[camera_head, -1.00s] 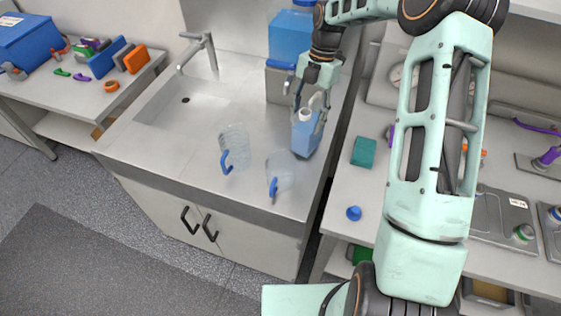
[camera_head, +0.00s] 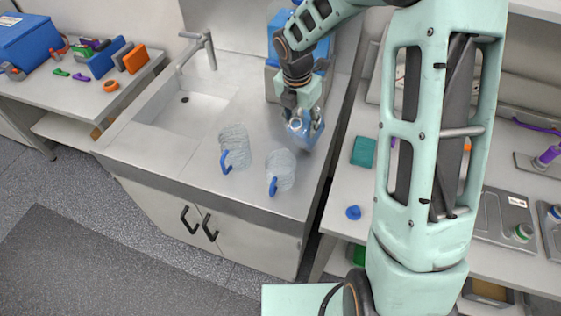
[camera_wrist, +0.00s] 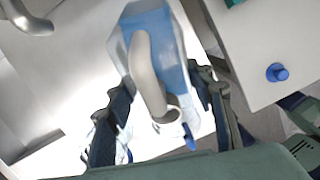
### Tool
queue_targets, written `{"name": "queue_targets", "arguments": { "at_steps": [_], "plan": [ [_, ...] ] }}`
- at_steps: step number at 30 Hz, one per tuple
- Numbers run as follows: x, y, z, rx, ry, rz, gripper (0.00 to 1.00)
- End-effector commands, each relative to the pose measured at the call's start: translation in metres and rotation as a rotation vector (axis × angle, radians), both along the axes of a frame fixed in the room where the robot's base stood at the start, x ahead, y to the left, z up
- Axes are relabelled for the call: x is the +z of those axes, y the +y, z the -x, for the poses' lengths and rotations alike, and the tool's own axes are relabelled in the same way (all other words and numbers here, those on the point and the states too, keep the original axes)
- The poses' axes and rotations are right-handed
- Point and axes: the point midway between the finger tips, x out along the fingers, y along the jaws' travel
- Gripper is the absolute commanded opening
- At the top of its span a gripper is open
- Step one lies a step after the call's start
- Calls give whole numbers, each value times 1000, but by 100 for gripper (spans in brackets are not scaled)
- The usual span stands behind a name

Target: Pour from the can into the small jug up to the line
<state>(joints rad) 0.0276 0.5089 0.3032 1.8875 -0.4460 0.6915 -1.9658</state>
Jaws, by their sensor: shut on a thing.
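The can (camera_head: 306,130), translucent with blue liquid inside, is held by my gripper (camera_head: 294,108) above the counter, behind the jugs. In the wrist view, the can (camera_wrist: 158,30) and its pale curved tube or handle lie between the dark fingers of my gripper (camera_wrist: 155,110). It seems tilted, but I cannot tell how far. The small jug (camera_head: 282,168) is clear with a blue handle and stands upright in front of the can. I see no liquid in it, and its line is too small to make out.
A larger clear jug (camera_head: 235,146) with a blue handle stands left of the small jug. The sink and tap (camera_head: 200,48) are further left. A blue liquid tank on a grey block (camera_head: 272,84) stands behind. A blue cap (camera_head: 353,212) and a teal block (camera_head: 364,151) lie on the right bench.

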Motion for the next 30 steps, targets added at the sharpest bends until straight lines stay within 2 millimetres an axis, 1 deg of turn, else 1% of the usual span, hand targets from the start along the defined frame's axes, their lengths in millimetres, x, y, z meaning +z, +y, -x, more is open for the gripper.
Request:
{"name": "queue_targets", "arguments": {
  "at_steps": [4, 13, 19, 30],
  "plan": [
    [0, 6, 5, 7, -64, 43, 0],
    [-7, 14, 17, 10, -185, 128, 0],
    [-14, 14, 17, 5, -248, 171, 0],
    [-16, 13, 17, 1, -269, 186, 0]
  ]
}}
